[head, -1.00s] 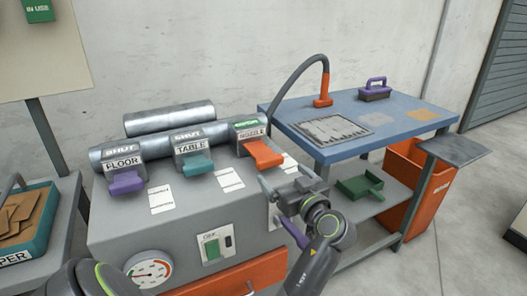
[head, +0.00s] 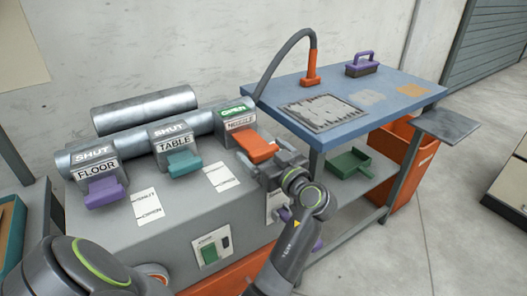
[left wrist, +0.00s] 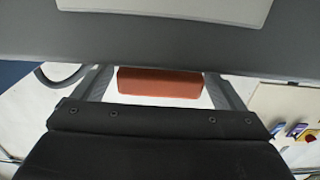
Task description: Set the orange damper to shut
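The orange damper handle (head: 256,147) sticks out under the NOZZLE label (head: 240,122), at the right end of the metal duct. The sign above it is green and reads OPEN (head: 237,109). My left gripper (head: 268,166) is just in front of the handle's free end. In the left wrist view, the orange handle (left wrist: 160,84) shows between the two fingers of my left gripper (left wrist: 158,88), with a narrow gap on each side. The fingers are open; contact is not visible. My right gripper is not in view.
A purple FLOOR damper (head: 106,192) and a teal TABLE damper (head: 184,162) sit to the left; both signs read SHUT. A switch (head: 211,249) is on the cabinet front. The blue workbench (head: 345,135), with an orange-based hose (head: 310,75), stands at right.

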